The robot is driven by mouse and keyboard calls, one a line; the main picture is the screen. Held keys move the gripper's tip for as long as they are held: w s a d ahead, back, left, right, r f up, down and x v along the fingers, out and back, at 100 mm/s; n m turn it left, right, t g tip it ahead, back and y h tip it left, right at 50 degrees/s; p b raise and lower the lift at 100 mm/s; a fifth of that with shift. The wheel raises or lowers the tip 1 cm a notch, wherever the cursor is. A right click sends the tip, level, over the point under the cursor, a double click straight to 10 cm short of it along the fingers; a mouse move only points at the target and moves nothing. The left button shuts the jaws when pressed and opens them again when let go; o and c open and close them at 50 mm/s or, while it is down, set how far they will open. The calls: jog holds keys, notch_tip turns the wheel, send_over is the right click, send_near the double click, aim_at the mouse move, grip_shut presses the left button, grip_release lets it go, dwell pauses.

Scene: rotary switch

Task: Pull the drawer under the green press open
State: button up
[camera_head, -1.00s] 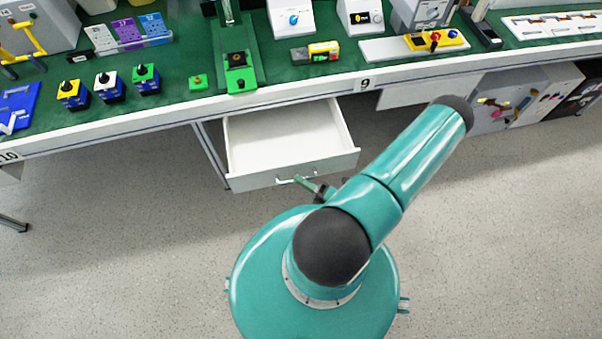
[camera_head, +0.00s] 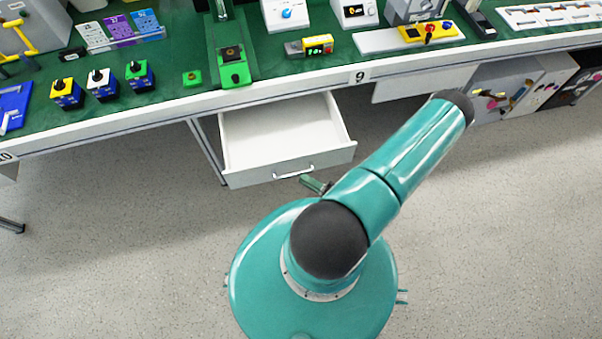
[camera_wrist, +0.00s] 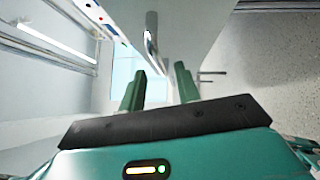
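The white drawer (camera_head: 272,176) under the bench is pulled out, its empty inside showing. The green press (camera_head: 234,72) stands on the bench above it. The drawer's metal bar handle (camera_head: 293,172) is on its front panel; it also shows in the wrist view (camera_wrist: 151,38), ahead of the fingers. My gripper (camera_wrist: 160,88) is open, its two green fingers apart with nothing between them. In the head view a green finger (camera_head: 314,184) shows just in front of the drawer, below and right of the handle and apart from it. My arm hides the rest of the gripper.
Yellow, white and green switch boxes (camera_head: 102,86) stand on the bench at left. A small yellow-and-grey device (camera_head: 309,46) lies right of the press. A grey cabinet (camera_head: 507,87) stands under the bench at right. The speckled floor (camera_head: 120,240) is clear on both sides.

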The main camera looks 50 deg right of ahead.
jog(key=v, duration=1)
jog(key=shift+s, duration=0.4)
jog(key=shift+d, duration=0.1)
jog(key=w+a+r+n+g+y, duration=0.1)
jog(key=w+r+n+g+y, duration=0.3)
jog(key=w+r+n+g, duration=0.65)
jog(key=w+r+n+g+y, duration=0.45)
jog(key=r+n+g, duration=0.25)
jog(key=r+n, duration=0.75)
jog(key=w+a+r+n+t+h, duration=0.1)
jog(key=a+r+n+t+h, duration=0.1)
jog(key=a+r+n+h, duration=0.4)
jog(key=w+a+r+n+t+h, duration=0.2)
jog(key=a+r+n+h, duration=0.4)
jog(key=a+r+n, duration=0.7)
notch_tip(320, 180, up, 4)
jog(key=n, duration=0.6)
jog(key=shift+w+a, duration=0.15)
jog(key=shift+a, duration=0.25)
